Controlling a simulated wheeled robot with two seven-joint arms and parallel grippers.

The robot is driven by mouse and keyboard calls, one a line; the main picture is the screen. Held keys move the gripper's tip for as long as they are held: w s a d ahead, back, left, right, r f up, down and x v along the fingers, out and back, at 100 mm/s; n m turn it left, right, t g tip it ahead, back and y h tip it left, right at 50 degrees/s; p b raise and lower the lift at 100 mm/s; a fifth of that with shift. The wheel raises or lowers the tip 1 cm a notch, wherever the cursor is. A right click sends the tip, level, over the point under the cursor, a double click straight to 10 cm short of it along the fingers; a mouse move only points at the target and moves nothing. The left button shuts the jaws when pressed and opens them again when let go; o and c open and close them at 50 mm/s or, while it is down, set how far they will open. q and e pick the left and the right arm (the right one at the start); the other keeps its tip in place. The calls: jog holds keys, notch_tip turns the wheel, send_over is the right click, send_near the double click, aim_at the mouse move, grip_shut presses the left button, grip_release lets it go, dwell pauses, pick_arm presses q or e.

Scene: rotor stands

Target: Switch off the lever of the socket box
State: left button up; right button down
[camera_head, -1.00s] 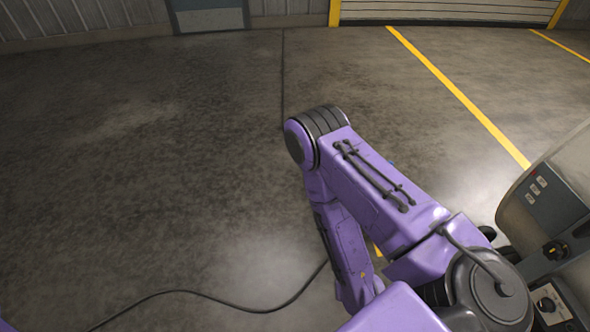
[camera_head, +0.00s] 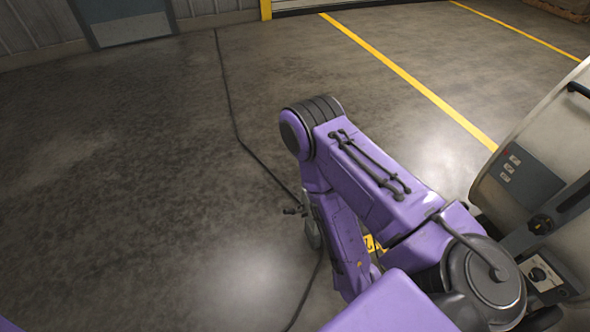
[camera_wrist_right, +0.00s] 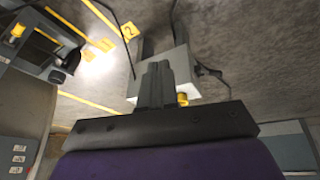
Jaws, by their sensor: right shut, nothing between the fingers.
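My right gripper (camera_wrist_right: 157,82) is shut and empty in the right wrist view. A pale grey box (camera_wrist_right: 183,62), which may be the socket box, stands just beyond the fingers and is partly hidden by them. A yellow round part (camera_wrist_right: 183,99) shows at its lower edge. I cannot tell whether the fingers touch the box, and I cannot make out its lever. In the head view my purple right arm hides its own gripper and most of what is behind it. My left gripper is not in view.
A large beige machine (camera_head: 530,140) with a dark panel and black-yellow rotary switch (camera_head: 542,223) stands close at the right. A black cable (camera_head: 250,152) crosses the floor to a dark fitting (camera_head: 294,211) beside my arm. The floor at left is clear.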

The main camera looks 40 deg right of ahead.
pick_arm(q)
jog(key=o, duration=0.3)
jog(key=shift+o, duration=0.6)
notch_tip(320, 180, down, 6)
jog(key=b, duration=0.5)
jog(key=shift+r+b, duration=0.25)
jog(key=shift+b, duration=0.05)
pick_arm(e)
jog(key=w+d+f+t+y+b, duration=0.1)
jog(key=w+f+b, duration=0.45)
jog(key=w, duration=0.25)
jog(key=w+d+f+y+b, duration=0.1)
jog(key=w+f+b, duration=0.45)
jog(key=w, duration=0.25)
pick_arm(q)
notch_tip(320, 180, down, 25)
jog(key=b, duration=1.4)
pick_arm(e)
jog(key=w+d+r+n, duration=0.1)
jog(key=w+d+r, duration=0.1)
jog(key=w, duration=0.5)
jog(key=w+d+r+n+t+y, duration=0.1)
jog(key=w+d+r, duration=0.1)
jog(key=w+d, duration=0.2)
jog(key=w, duration=0.3)
jog(key=shift+w+d+r+n+y, duration=0.15)
jog(key=shift+w+d+n+y, duration=0.15)
jog(key=shift+d+n, duration=0.1)
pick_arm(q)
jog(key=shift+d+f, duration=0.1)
